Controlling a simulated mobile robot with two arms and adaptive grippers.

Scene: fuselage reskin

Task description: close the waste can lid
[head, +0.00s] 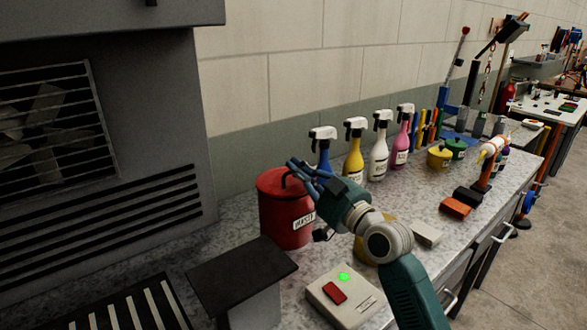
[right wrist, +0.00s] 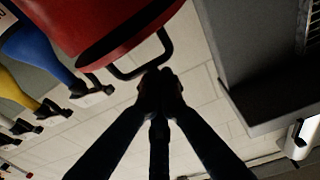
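The red waste can (head: 283,222), with a white label, stands on the speckled counter against the wall. Its red lid (head: 272,182) appears to lie flat across the top, partly hidden by my gripper. A black loop handle (right wrist: 142,62) sticks out from the lid in the right wrist view. My right gripper (head: 298,170) is over the right side of the lid. In the right wrist view its fingertips (right wrist: 160,84) are drawn together right by the handle. I cannot tell whether they touch it, and nothing is visibly held. My left gripper is not in view.
Several spray bottles (head: 353,150) stand behind and right of the can. A grey box with a red switch and green light (head: 345,295) is in front. A grey louvered unit (head: 100,130) stands at left. An orange block (head: 455,208) lies at right.

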